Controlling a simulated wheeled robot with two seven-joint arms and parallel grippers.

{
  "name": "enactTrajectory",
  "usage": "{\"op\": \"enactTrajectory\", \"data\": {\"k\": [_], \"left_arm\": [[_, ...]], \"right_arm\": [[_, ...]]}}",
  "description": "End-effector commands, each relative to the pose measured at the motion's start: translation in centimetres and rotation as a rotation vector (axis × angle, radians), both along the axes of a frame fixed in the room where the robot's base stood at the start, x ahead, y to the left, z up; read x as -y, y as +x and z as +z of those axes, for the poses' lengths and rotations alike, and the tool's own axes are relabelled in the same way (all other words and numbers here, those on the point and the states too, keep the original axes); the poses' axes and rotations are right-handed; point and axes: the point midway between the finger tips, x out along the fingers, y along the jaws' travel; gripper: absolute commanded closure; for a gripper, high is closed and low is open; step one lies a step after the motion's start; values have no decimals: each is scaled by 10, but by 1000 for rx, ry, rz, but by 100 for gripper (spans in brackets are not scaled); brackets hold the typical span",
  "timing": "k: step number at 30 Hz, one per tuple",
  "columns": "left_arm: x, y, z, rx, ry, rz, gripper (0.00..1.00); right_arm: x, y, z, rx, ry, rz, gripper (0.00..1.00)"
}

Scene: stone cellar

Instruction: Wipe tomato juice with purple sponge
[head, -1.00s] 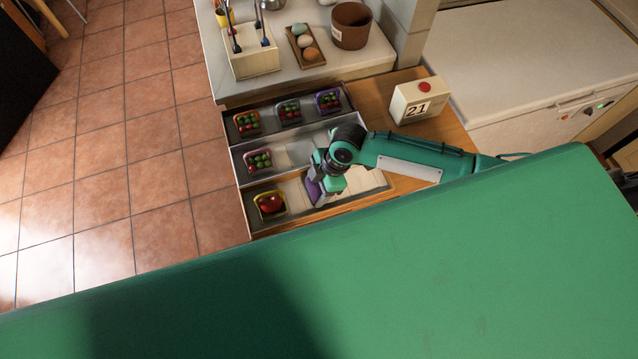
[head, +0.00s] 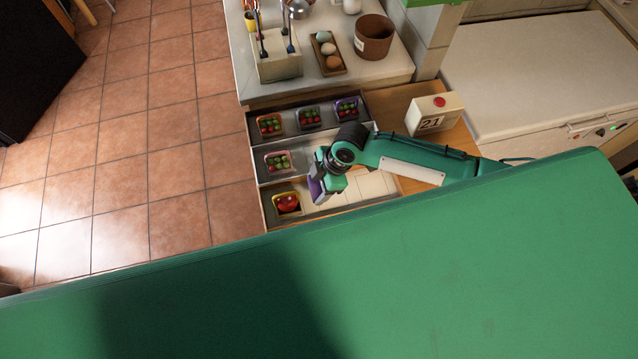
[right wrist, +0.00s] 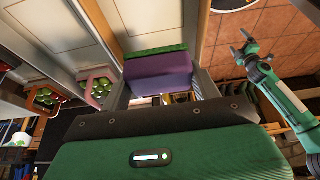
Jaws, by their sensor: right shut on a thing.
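My right gripper (head: 322,188) is shut on the purple sponge (head: 315,192), over the stepped metal trays. In the right wrist view the sponge (right wrist: 158,76) sits between the fingers, with a green layer along its top edge. In that view my left gripper (right wrist: 244,46) is raised at the right, its fingers apart and empty. I cannot make out any tomato juice; the arm and gripper hide part of the trays.
A yellow-rimmed box with a red tomato (head: 288,204) stands in the front tray, left of the sponge. Small boxes of red and green fruit (head: 277,161) stand behind it.

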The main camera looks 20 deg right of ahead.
Motion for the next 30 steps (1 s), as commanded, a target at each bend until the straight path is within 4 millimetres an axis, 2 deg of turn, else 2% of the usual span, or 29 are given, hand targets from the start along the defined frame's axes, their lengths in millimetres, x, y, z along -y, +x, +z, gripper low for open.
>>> {"op": "enactTrajectory", "data": {"k": [3,7,24,30], "left_arm": [[-3,0,7,1,3,-1,13],[-4,0,10,1,4,-2,13],[-4,1,9,1,5,0,13],[-4,1,-6,1,5,0,13]], "right_arm": [[-1,3,13,0,0,-4,55],[-2,5,20,0,1,-8,55],[-2,5,20,1,0,-9,55],[4,9,23,2,1,-110,55]]}}
